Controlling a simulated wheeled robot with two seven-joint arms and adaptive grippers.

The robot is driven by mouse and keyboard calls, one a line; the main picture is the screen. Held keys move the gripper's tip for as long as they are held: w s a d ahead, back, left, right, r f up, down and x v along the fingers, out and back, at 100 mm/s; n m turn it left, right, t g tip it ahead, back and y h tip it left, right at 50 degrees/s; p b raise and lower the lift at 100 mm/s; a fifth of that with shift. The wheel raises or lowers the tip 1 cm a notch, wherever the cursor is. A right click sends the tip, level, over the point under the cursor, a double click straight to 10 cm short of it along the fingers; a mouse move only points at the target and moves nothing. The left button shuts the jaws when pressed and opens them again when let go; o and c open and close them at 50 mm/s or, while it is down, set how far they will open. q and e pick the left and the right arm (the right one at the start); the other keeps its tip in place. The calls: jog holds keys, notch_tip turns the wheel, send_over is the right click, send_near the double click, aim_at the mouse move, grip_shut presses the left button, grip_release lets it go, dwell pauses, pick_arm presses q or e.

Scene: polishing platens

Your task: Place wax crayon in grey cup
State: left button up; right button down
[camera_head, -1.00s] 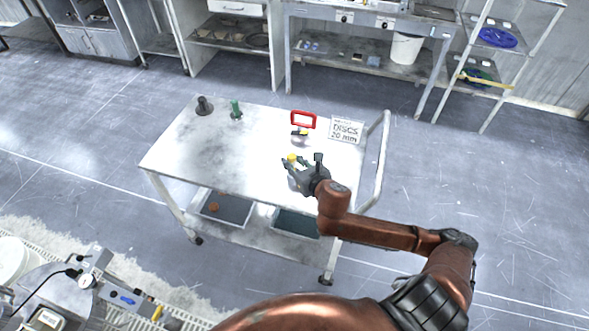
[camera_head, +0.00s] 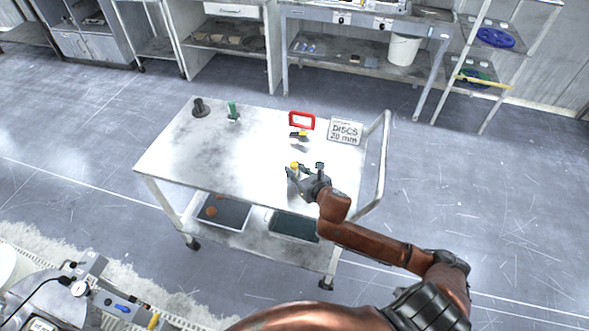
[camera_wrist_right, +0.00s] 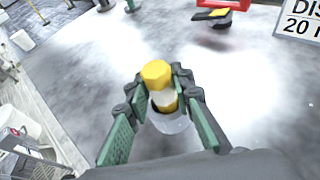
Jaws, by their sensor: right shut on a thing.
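The wax crayon (camera_wrist_right: 157,80) is a short, thick stick with a yellow top and a pale band. My right gripper (camera_wrist_right: 161,92) is shut on it, with green-padded fingers on either side. The crayon's yellow end also shows in the head view (camera_head: 295,165), at my right gripper (camera_head: 302,174) over the front right of the trolley top. The grey cup (camera_wrist_right: 172,123) shows just below the crayon in the wrist view, its rim partly hidden by crayon and fingers. I cannot tell whether the crayon's lower end is inside it or above it. My left gripper is out of view.
The trolley (camera_head: 190,150) carries a dark peg-like piece (camera_head: 200,107), a green piece (camera_head: 233,111), a red-framed item (camera_head: 301,121) and a "DISCS 20 mm" sign (camera_head: 345,130). The trolley top's left half is mostly clear. A handrail (camera_head: 381,165) borders its right side.

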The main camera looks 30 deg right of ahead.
jog(key=c, duration=1.7)
grip_release()
jog(key=p+v, duration=0.2)
jog(key=v, duration=1)
jog(key=shift+d+r, duration=0.1)
